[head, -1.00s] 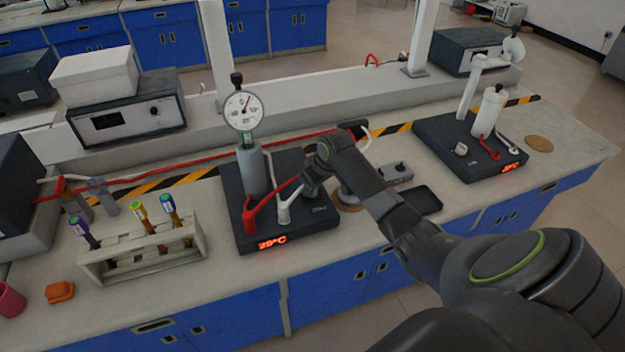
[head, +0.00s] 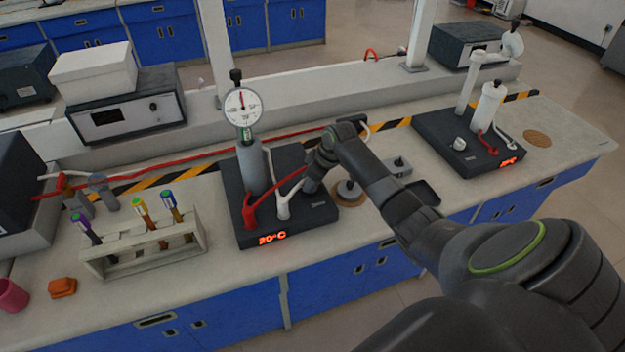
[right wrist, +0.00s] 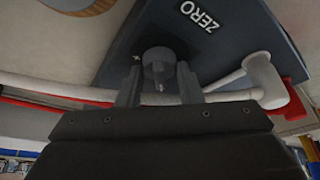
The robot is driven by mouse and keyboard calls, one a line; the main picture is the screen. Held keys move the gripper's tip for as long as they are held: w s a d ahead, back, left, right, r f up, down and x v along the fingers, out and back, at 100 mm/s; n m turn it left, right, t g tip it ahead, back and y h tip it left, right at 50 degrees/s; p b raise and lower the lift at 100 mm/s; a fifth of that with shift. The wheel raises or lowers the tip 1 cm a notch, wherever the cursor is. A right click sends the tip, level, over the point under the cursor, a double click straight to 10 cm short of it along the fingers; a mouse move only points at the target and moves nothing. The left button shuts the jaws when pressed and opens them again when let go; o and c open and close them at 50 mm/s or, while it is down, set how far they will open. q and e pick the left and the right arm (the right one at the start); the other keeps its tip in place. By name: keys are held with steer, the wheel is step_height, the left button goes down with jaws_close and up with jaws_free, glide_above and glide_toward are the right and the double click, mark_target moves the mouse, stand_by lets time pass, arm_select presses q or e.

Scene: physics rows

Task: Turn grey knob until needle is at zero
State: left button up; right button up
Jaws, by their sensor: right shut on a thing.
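The round white gauge (head: 243,107) stands on a grey cylinder on the dark base unit (head: 300,228). Its red needle points nearly straight up, toward the top of the dial; the small figures are hard to read. My right gripper (right wrist: 159,82) is at the right part of that base. In the right wrist view its two fingers stand on either side of the grey knob (right wrist: 158,64) and are shut on it. The ZERO label (right wrist: 197,16) lies beside the knob. In the head view my gripper hides the knob. My left gripper is not in view.
A white hose (head: 284,207) and a red hose (head: 250,212) rise close beside my gripper. A test tube rack (head: 150,250) stands to the left. A second dark unit (head: 440,140) is at the right.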

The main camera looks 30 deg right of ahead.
steer(key=o, duration=1)
steer(key=shift+c, duration=0.2)
steer(key=b+v, duration=0.1)
steer(key=v, duration=1.6)
steer(key=shift+r, duration=0.2)
